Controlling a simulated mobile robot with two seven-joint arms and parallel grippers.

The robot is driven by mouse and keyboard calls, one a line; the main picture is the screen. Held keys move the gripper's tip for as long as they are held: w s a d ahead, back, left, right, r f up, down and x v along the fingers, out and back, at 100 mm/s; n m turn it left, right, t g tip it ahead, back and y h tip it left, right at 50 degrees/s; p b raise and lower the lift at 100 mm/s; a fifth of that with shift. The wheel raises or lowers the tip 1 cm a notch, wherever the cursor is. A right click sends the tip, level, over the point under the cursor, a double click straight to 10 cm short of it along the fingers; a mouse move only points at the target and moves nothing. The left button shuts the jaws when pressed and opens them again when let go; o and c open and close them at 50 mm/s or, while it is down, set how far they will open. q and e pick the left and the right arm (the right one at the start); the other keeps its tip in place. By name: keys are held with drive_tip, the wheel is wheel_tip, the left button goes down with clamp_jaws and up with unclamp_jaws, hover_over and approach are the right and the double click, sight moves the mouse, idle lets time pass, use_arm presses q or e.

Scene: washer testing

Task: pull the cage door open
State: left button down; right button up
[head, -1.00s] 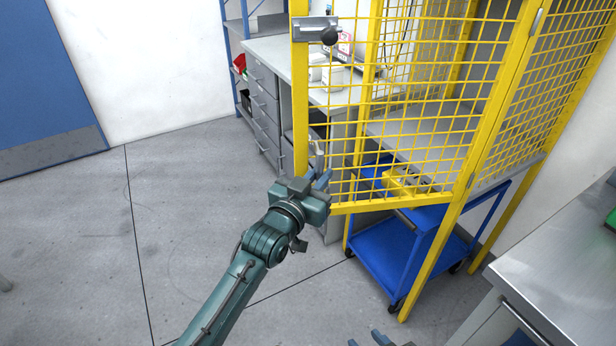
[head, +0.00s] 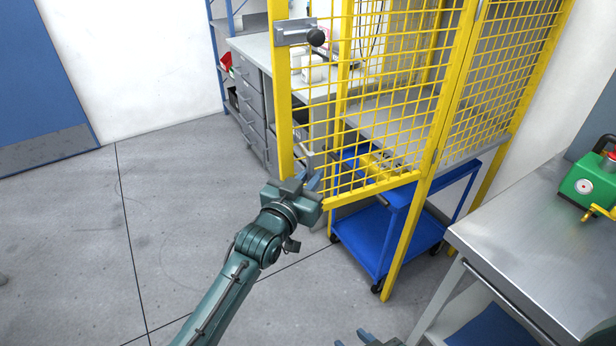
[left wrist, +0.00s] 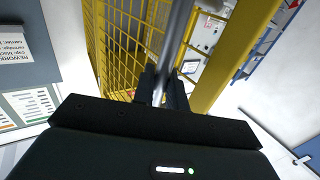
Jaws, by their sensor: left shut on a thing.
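The cage door (head: 285,120) is a yellow frame with wire mesh and stands swung out from the cage, its bottom edge above the floor. A metal latch plate (head: 292,33) with a black knob (head: 316,37) is high on its free edge. My left gripper (head: 309,182) is at the lower part of that edge. In the left wrist view its dark fingers (left wrist: 163,88) are closed around a grey metal handle bar (left wrist: 176,35) beside the yellow door post (left wrist: 232,55). My right gripper (head: 355,339) shows only partly at the bottom edge, its fingertips apart and empty.
A drawer bench (head: 250,110) stands behind the cage. The floor at left is clear.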

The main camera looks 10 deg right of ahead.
use_arm(q)
drive_tip(key=shift+d, duration=0.1)
drive_tip(key=c, duration=1.5)
unclamp_jaws()
drive_tip(key=v, duration=1.3)
drive_tip(key=shift+b, duration=0.3)
drive_tip(key=s+a+f+n+g+y, duration=0.3)
drive_tip(key=s+a+f+y, duration=0.4)
drive_tip(key=s+a+f, duration=0.9)
wheel_tip(320, 180, down, 3)
drive_tip(key=shift+s+a+f+n+g+p, duration=0.2)
drive_tip(key=shift+a+n+g+p, duration=0.25)
drive_tip(key=shift+a+n, duration=0.25)
